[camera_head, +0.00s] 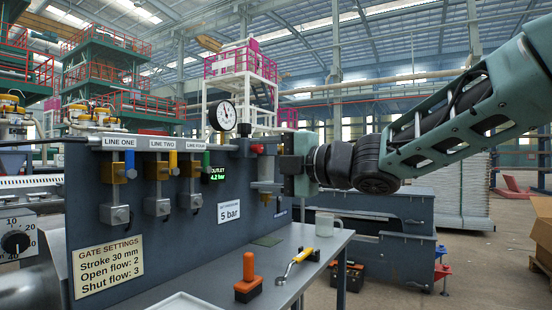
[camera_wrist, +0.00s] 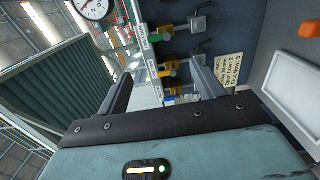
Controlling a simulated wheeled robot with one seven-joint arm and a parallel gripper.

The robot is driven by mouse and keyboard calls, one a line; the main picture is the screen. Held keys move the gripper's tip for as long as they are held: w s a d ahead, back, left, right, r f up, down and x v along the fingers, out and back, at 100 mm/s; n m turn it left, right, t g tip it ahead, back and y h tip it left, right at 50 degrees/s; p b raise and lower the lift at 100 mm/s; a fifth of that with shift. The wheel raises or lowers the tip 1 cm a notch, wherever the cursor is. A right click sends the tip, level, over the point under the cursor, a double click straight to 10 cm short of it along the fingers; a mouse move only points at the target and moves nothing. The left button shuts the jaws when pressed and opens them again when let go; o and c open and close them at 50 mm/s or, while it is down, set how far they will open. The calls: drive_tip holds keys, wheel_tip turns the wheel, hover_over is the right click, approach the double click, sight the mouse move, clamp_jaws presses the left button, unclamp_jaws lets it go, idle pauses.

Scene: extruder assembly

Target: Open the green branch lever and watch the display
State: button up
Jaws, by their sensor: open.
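The green lever (camera_head: 206,160) stands upright at the rightmost of three valves on the dark panel, under a label that seems to read LINE FOUR. The outlet display (camera_head: 213,174) is just right of it, partly dark, with green text that reads 4.2 bar. My gripper (camera_head: 284,166) is to the right of the display and the green lever, apart from both. In the wrist view its two fingers (camera_wrist: 162,82) are spread with nothing between them.
A blue lever (camera_head: 130,164) and a yellow lever (camera_head: 173,161) are on the valves to the left. A dial gauge (camera_head: 223,115) stands on the panel top. An orange-handled tool (camera_head: 248,270), a yellow wrench (camera_head: 294,265) and a mug (camera_head: 325,224) are on the bench (camera_head: 265,297).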

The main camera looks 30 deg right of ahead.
drive_tip(key=p+v, duration=0.3)
drive_tip(key=shift+p, duration=0.35)
drive_tip(key=shift+w, duration=0.1)
